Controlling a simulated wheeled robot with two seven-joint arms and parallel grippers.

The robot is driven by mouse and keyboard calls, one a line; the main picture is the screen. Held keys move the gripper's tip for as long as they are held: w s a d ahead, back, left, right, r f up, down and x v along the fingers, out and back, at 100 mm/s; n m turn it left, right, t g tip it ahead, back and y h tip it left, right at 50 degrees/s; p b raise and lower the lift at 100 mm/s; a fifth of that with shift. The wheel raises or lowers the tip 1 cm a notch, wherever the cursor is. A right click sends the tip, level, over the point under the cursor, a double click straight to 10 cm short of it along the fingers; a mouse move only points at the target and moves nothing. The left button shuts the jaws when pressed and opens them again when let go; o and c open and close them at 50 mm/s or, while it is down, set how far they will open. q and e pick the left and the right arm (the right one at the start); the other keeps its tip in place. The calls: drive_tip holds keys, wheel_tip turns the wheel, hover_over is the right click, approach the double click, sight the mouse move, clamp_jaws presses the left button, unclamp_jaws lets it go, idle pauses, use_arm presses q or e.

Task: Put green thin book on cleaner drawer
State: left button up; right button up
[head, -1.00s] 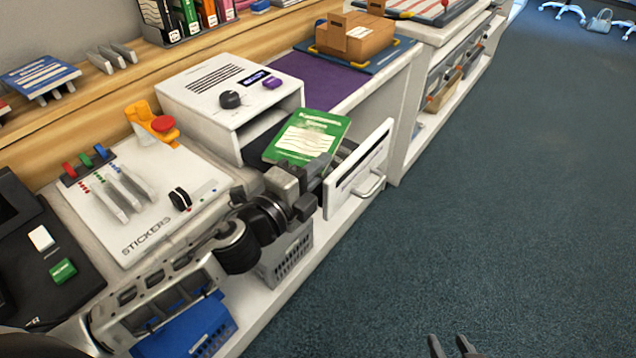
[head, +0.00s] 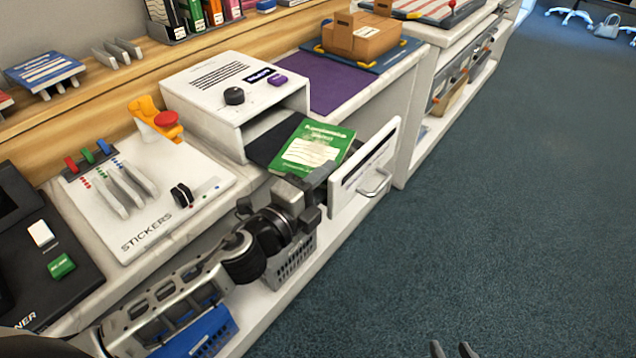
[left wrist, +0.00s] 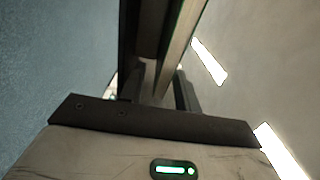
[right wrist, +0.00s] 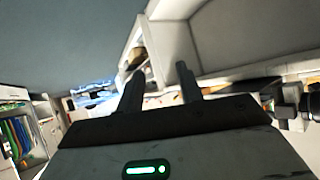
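The green thin book (head: 310,147) lies cover up over the open drawer of the white cleaner box (head: 228,95). The drawer's white front (head: 364,170) with its handle is pulled out to the right. My left gripper (head: 311,200) is at the book's near edge, beside the drawer front. In the left wrist view its fingers (left wrist: 158,92) stand apart, with a pale edge trimmed in green, probably the book, running up between and beyond them. Exact contact is hidden. My right gripper (head: 454,350) is open and empty over the floor; its spread fingers show in the right wrist view (right wrist: 158,90).
A sticker panel (head: 150,205) stands left of the cleaner. A purple mat (head: 345,82) and a cardboard box (head: 362,38) are behind it. A grey basket (head: 291,265) and a blue bin (head: 200,335) sit on the lower shelf. The floor at right is clear.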

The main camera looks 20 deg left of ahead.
use_arm(q)
drive_tip(key=b+v, duration=0.3)
drive_tip(key=v, duration=0.9)
drive_tip(key=s+d+f+n+g+y, duration=0.1)
drive_tip(key=s+f+n+g, duration=0.1)
drive_tip(key=f+n, duration=0.4)
drive_tip(key=s+d+f+n+g+y, duration=0.1)
drive_tip(key=s+f+n+g+y, duration=0.1)
drive_tip(key=f+n, duration=0.5)
drive_tip(key=n+g, duration=0.1)
drive_tip(key=n, duration=0.4)
drive_tip(key=shift+s+d, duration=0.2)
drive_tip(key=shift+s, duration=0.1)
drive_tip(key=shift+s+d+f+n+g, duration=0.5)
drive_tip(key=shift+s+d+f+n, duration=0.2)
drive_tip(key=shift+d+f+n, duration=0.25)
clamp_jaws()
drive_tip(key=shift+a, duration=0.1)
